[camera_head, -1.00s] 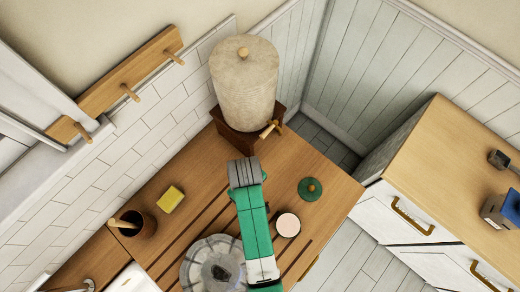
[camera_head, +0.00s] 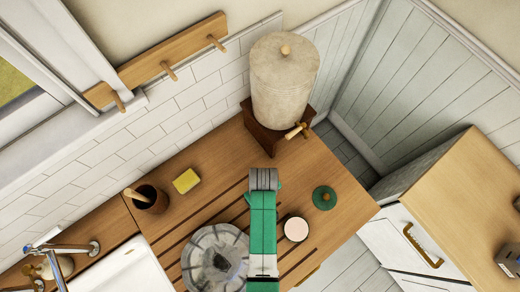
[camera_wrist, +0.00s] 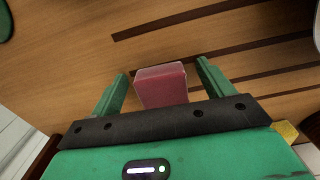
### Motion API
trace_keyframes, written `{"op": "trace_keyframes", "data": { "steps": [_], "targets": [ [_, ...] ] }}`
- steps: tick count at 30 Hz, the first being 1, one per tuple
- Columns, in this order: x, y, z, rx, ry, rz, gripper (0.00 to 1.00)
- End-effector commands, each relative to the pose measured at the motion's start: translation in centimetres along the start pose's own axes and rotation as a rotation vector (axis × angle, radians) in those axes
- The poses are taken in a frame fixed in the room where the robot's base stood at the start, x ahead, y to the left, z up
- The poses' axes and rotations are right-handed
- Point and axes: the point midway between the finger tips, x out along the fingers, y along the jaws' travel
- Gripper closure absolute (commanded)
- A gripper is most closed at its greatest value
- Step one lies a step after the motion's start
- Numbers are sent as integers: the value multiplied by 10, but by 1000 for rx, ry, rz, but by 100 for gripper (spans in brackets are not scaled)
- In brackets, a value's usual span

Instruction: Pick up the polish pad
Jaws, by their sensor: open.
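A dull red block with a paler edge, which I take for the polish pad (camera_wrist: 163,88), stands between the fingers of my gripper in the wrist view. My gripper (camera_wrist: 161,68) is open, with a green finger on each side of the block and a visible gap to each. The block's lower part is hidden behind the dark palm edge. In the head view my gripper (camera_head: 263,180) is over the wooden counter (camera_head: 215,165), and its fingertips and the block are hidden under it.
A beige dispenser (camera_head: 284,85) stands behind my gripper. A green round lid (camera_head: 324,198) and a pale pink-topped pot (camera_head: 296,229) are to its right. A yellow sponge (camera_head: 186,181), a brown cup (camera_head: 150,200) and a glass dish (camera_head: 214,258) are to its left.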

Motion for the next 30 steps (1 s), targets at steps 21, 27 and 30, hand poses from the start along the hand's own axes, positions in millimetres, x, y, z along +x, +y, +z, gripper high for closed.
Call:
{"op": "trace_keyframes", "data": {
  "steps": [21,27,30],
  "targets": [
    [-35,1,-1,0,3,3,68],
    [-80,0,0,0,2,2,68],
    [-93,0,-1,0,2,2,68]
  ]
}}
